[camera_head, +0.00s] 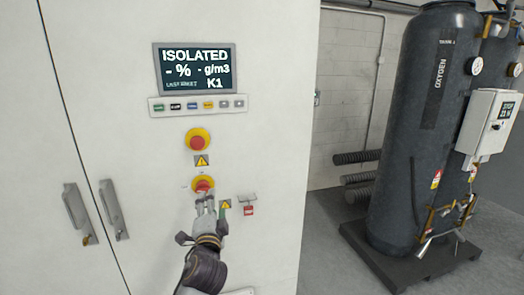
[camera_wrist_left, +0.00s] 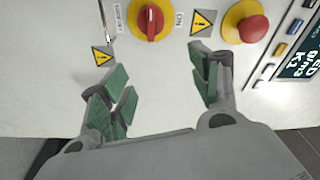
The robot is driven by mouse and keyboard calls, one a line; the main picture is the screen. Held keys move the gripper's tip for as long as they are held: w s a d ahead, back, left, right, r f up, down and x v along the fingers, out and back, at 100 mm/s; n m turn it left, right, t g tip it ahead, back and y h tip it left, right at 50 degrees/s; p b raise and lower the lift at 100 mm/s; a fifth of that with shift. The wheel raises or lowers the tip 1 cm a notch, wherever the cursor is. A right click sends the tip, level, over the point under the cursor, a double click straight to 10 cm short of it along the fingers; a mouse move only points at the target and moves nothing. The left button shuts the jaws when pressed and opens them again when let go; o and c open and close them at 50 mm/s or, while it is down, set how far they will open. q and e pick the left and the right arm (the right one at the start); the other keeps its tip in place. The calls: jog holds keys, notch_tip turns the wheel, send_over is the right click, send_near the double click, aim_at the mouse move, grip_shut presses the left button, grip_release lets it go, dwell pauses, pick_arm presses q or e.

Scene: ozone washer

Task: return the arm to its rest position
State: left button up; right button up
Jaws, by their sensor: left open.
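My left gripper (camera_head: 205,204) is in front of the white cabinet (camera_head: 275,110), its fingertips overlapping the lower edge of a red rotary switch (camera_head: 203,185) on a yellow plate. In the left wrist view my left gripper (camera_wrist_left: 165,88) is open. Its green-padded fingers are spread with nothing between them. The rotary switch (camera_wrist_left: 151,21) shows beyond the fingertips, apart from the pads in that picture. A red mushroom button (camera_head: 198,141) sits above the switch. It also shows in the wrist view (camera_wrist_left: 250,27). My right gripper is not in view.
A display (camera_head: 194,68) reads ISOLATED and K1, above a row of buttons (camera_head: 198,105). A red padlock (camera_head: 249,210) hangs right of the gripper. Door handles (camera_head: 113,210) project at left. A dark oxygen tank (camera_head: 405,150) stands at right; floor (camera_head: 325,250) between is clear.

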pick_arm(q)
jog(key=w+d+f+n+g+h, duration=0.1)
jog(key=w+d+f+g+h, duration=0.15)
jog(key=f, duration=1.05)
jog(key=w+d+f+n+g+h, duration=0.15)
jog(key=w+f, duration=0.25)
jog(key=f, duration=0.9)
jog(key=s+a+f+n+g, duration=0.1)
jog(key=s+a+f, duration=0.15)
jog(key=f, duration=0.65)
jog(key=s+a+f+n+g, duration=0.15)
jog(key=s+f, duration=0.25)
jog(key=f, duration=0.5)
jog(key=s+a+f+n+g, duration=0.2)
jog(key=s+f, duration=0.1)
jog(key=f, duration=0.7)
jog(key=s+a+f+n+g, duration=0.1)
jog(key=s+a+f+g, duration=0.15)
jog(key=s+f, duration=0.8)
jog(key=s+a+f+n+g, duration=0.15)
jog(key=s+a+f, duration=0.25)
jog(key=s+f, duration=0.6)
jog(key=s+a+f+g, duration=0.1)
jog(key=s+f, duration=0.3)
jog(key=s, duration=1.2)
jog(key=s+a+f+g+y, duration=0.1)
jog(key=s+f+g, duration=0.3)
jog(key=s, duration=1.2)
jog(key=shift+s+a+n, duration=0.2)
jog(key=shift+n, duration=0.15)
